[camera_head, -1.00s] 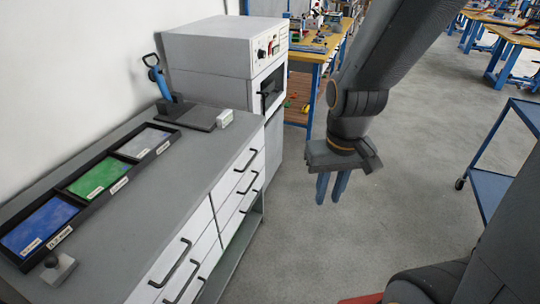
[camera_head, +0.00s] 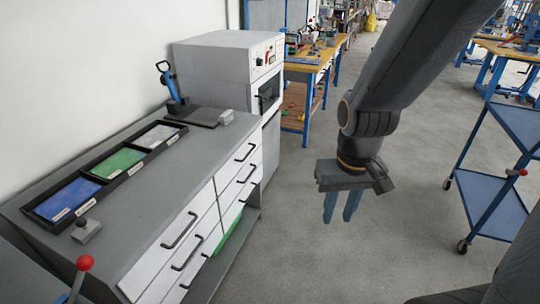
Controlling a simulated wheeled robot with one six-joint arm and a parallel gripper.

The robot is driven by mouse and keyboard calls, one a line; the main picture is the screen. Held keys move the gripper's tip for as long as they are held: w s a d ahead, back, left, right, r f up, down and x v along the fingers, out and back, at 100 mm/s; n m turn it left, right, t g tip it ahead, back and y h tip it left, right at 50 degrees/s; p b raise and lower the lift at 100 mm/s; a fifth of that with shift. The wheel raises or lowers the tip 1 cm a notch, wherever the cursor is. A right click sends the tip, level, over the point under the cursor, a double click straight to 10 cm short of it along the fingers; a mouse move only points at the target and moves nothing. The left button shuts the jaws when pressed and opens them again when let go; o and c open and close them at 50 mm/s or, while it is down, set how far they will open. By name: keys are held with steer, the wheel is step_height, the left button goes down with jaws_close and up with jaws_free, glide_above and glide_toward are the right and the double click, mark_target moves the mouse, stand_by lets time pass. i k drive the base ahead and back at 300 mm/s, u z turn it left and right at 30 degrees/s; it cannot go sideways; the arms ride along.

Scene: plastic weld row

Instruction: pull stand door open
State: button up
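A white machine cabinet (camera_head: 225,60) stands at the far end of the grey workbench. Its front has a control panel (camera_head: 266,55) and a dark-windowed door (camera_head: 268,90) with a dark handle. Below that is a plain grey front of the stand (camera_head: 271,150), seen at a steep angle; I cannot make out a handle on it. It appears shut. My gripper (camera_head: 338,212) hangs over the open floor to the right of the cabinet, its two blue fingers pointing down. They are apart, with nothing between them, and touch nothing.
The workbench (camera_head: 180,180) has drawers with dark handles (camera_head: 180,230) and bins of blue, green and white pieces. A blue cart (camera_head: 492,190) stands at right, a wooden-topped table (camera_head: 310,68) behind. A red-knobbed lever (camera_head: 84,263) is at lower left. Grey floor between is free.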

mark_target(271, 143)
steer(key=z, duration=0.25)
steer(key=i, duration=1.05)
steer(key=u, duration=0.55)
